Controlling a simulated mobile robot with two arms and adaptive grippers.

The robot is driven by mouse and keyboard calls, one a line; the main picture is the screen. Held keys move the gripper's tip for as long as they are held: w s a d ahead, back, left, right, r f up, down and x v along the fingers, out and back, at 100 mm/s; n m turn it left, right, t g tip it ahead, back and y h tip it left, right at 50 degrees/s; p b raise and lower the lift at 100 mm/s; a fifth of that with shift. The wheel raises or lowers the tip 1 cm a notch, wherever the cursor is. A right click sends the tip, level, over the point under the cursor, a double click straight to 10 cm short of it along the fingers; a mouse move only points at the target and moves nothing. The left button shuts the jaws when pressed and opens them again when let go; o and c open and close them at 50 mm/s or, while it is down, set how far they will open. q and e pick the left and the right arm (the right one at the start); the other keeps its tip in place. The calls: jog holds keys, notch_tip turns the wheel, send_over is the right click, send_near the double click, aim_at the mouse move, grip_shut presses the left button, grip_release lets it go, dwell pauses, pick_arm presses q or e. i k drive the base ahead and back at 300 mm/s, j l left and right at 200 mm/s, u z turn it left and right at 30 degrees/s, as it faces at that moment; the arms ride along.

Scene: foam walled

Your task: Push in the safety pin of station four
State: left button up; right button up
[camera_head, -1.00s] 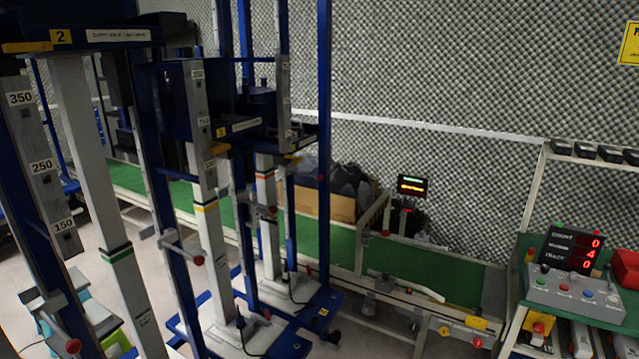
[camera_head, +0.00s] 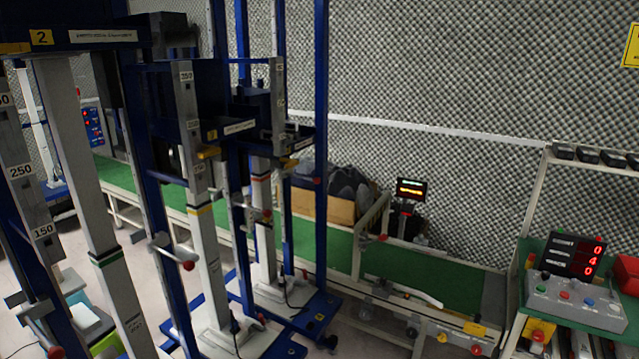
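Several blue-and-grey upright stations stand in a row at the left. The nearest bears a yellow 2 (camera_head: 41,37); the one behind it bears a yellow 3 (camera_head: 212,135). A further station (camera_head: 262,215) stands behind, with a yellow tag (camera_head: 290,163) too small to read; I cannot confirm it is station four. Red-ended pins show on the posts: one at the lower left (camera_head: 56,352), one on the middle station (camera_head: 188,265) and one on the further station (camera_head: 267,213). I cannot tell how far any is pushed in. Neither of my grippers is in view.
A green conveyor (camera_head: 420,278) runs behind the stations along the grey foam wall. A display (camera_head: 410,189) stands beside it. At the right is a green table (camera_head: 527,257) with a button box (camera_head: 575,303) and a red-digit counter (camera_head: 573,255). Floor between stations and conveyor is narrow.

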aim_at(317, 181)
jog(key=i+l+z, duration=0.1)
jog(key=i+l, duration=0.85)
jog(key=i, duration=0.3)
jog(key=k+z, duration=0.05)
